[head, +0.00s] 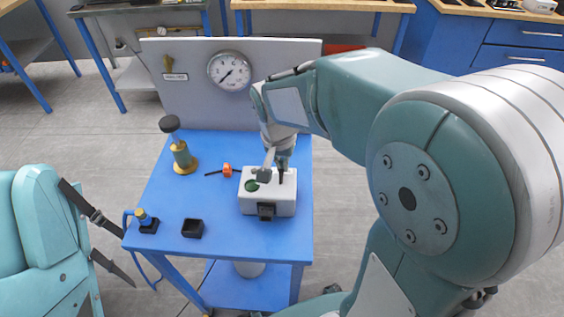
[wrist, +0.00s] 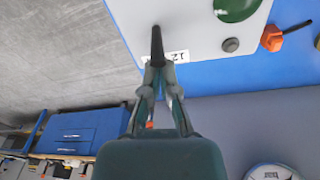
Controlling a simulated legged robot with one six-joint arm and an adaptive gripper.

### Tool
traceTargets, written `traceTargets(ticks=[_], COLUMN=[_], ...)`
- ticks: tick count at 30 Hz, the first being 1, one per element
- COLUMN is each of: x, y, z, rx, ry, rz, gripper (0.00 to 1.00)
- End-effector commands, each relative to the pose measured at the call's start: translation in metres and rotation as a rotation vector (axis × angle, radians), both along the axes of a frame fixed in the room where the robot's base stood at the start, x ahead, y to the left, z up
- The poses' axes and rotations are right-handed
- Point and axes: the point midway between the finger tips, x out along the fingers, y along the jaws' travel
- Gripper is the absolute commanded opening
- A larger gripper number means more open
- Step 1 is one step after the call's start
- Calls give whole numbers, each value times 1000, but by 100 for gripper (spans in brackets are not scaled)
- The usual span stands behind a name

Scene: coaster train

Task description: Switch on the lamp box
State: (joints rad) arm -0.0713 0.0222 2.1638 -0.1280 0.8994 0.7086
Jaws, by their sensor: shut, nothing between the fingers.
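The lamp box (head: 267,205) is a white box on the blue table. Its top carries a dome lamp (head: 251,185), dark green in the head view and green in the wrist view (wrist: 236,8). A black lever (wrist: 157,42) stands on the box, with a printed label beside it and a round grey button (wrist: 230,45) farther off. My gripper (head: 282,160) is over the box's back right part, pointing down. In the wrist view its fingertips (wrist: 158,65) are together and empty at the lever's near end; I cannot tell if they touch it.
Left of the box lie an orange-and-black item (head: 228,170), a black open cup (head: 192,228) and a brass piece with a black knob (head: 180,150). A grey panel with a round gauge (head: 230,70) stands behind.

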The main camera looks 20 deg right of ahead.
Motion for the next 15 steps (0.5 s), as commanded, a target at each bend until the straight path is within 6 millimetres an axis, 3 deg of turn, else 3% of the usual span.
traceTargets(ticks=[15], x=[-5], y=[2], z=[4], rx=[-51], ry=[-135], rz=[2], gripper=[0])
